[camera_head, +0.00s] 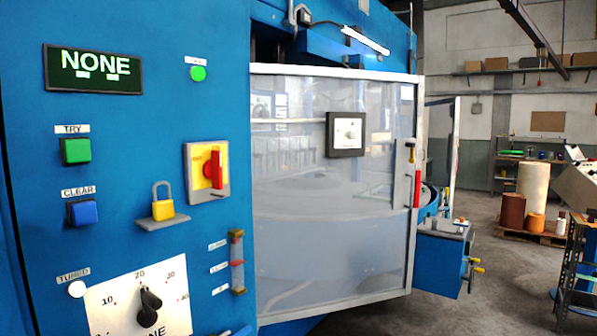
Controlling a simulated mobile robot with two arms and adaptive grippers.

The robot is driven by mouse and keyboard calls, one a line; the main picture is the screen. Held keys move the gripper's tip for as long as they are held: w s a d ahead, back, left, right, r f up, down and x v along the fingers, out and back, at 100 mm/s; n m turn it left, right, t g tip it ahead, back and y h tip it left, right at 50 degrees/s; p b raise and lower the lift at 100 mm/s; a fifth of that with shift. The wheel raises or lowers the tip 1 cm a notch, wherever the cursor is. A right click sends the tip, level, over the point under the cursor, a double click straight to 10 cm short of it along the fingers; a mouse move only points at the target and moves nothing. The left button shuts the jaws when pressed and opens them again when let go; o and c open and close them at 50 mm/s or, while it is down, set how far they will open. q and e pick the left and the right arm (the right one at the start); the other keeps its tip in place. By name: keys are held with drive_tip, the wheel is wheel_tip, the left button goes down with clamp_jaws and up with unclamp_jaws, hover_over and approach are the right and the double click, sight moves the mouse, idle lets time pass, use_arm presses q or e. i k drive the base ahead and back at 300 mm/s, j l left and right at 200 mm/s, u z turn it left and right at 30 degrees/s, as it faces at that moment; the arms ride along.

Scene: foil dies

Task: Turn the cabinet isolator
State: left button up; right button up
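The cabinet isolator is a red handle (216,169) on a yellow plate (198,163) with a grey surround, on the blue cabinet front. The handle stands about upright. A yellow padlock (163,209) with its shackle up stands on a small grey ledge (162,223) below and left of the isolator, apart from it. Neither of my grippers can be made out in the head view.
The cabinet (125,140) carries a display reading NONE (94,69), a green TRY button (76,151), a blue CLEAR button (83,212) and a dial (149,306). A framed clear guard door (330,220) stands right of the isolator. Open floor (510,270) lies farther right.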

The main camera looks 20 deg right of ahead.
sight(211, 168)
drive_tip(key=z, duration=0.2)
drive_tip(key=i+l+u, duration=0.15)
drive_tip(key=u, duration=0.2)
drive_tip(key=i+l+u, duration=0.15)
drive_tip(key=u, duration=0.2)
drive_tip(key=i+l+u, duration=0.1)
drive_tip(key=l+u, duration=0.25)
drive_tip(key=j, duration=0.1)
